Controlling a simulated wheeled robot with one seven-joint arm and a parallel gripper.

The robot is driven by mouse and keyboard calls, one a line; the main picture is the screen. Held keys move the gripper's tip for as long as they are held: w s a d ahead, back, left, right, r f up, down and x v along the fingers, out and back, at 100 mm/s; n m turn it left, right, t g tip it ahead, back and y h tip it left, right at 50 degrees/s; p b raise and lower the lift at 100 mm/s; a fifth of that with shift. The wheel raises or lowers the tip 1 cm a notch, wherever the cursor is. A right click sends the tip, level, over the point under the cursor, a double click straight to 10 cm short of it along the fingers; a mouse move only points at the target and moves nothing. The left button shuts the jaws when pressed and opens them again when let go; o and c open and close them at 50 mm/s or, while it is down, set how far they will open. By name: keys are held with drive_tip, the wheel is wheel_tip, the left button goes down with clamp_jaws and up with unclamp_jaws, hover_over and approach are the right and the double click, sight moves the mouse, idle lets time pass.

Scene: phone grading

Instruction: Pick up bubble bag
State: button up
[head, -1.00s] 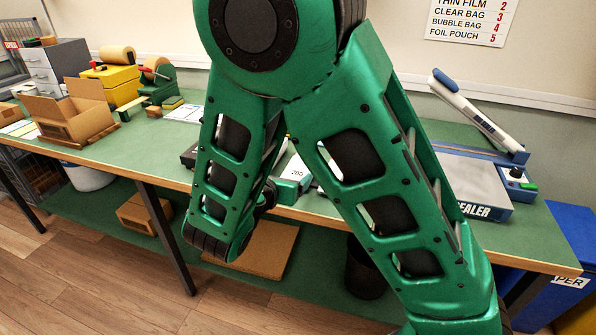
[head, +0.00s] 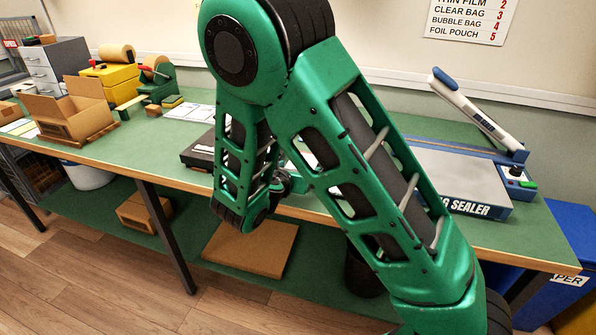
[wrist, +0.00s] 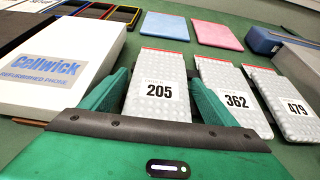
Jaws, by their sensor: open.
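Three silvery bubble bags with red top edges lie side by side on the green bench in the wrist view. They are labelled 205 (wrist: 158,75), 362 (wrist: 232,105) and 479 (wrist: 289,108). My gripper (wrist: 158,80) is open and empty, its green fingers to the left and right of bag 205. The right finger is close to bag 362. I cannot tell whether the fingers touch either bag. The near end of bag 205 is hidden by my gripper's body. In the head view my arm hides most of this area.
A white Cellwick phone box (wrist: 62,65) stands close to the left finger. Dark trays, a blue pad (wrist: 166,26) and a pink pad (wrist: 216,34) lie behind. A bag sealer (head: 470,185) stands at the bench's right, an open cardboard box (head: 75,115) at its left.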

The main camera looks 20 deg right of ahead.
drive_tip(key=shift+c, duration=0.7)
drive_tip(key=c, duration=0.8)
drive_tip(key=shift+r, duration=0.15)
drive_tip(key=shift+r, duration=0.55)
drive_tip(key=r, duration=0.2)
drive_tip(key=a+r, duration=0.1)
drive_tip(key=shift+s+r, duration=0.25)
drive_tip(key=s+a+r, duration=0.2)
drive_tip(key=a, duration=0.1)
drive_tip(key=s+a+r, duration=0.4)
drive_tip(key=a, duration=0.1)
drive_tip(key=shift+a+r, duration=0.1)
drive_tip(key=shift+a, duration=0.25)
